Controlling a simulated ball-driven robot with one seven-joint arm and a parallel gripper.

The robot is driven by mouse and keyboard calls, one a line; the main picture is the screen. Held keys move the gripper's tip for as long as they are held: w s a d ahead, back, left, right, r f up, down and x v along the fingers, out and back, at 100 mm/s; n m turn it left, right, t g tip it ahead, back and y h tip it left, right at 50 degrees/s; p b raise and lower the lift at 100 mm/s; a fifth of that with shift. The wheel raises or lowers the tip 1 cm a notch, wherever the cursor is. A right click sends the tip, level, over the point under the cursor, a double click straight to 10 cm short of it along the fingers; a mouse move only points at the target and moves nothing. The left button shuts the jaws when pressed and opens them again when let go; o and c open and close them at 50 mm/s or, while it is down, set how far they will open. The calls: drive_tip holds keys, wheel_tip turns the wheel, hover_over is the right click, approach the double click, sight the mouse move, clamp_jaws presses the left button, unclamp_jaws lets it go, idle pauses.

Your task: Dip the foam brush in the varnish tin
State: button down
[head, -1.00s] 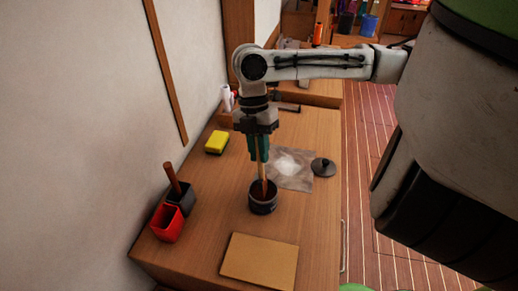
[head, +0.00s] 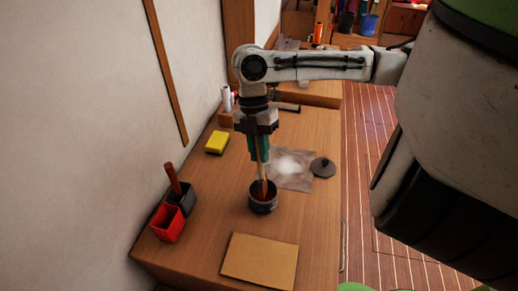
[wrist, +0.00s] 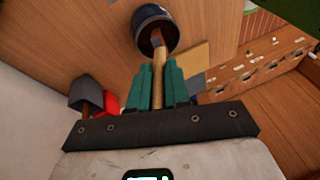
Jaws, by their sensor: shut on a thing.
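The varnish tin (head: 263,204) is a dark, open round tin standing upright on the wooden bench; it also shows at the top of the wrist view (wrist: 153,18). My gripper (head: 260,156) points down above the tin, its green fingers shut on the wooden handle of the foam brush (head: 263,181). The brush is nearly upright, and its lower end is inside the tin's mouth. In the wrist view the handle (wrist: 159,72) runs from between the fingers into the tin.
A flat tan board (head: 260,261) lies in front of the tin. A red cup (head: 167,224) and a dark cup (head: 182,197) with a brown handle stand left. A yellow sponge (head: 217,142), a stained sheet (head: 291,170) and a dark lid (head: 322,168) lie behind. A wall borders the left.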

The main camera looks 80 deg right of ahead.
drive_tip(key=shift+r+p, duration=2.9)
drive_tip(key=shift+r, duration=0.45)
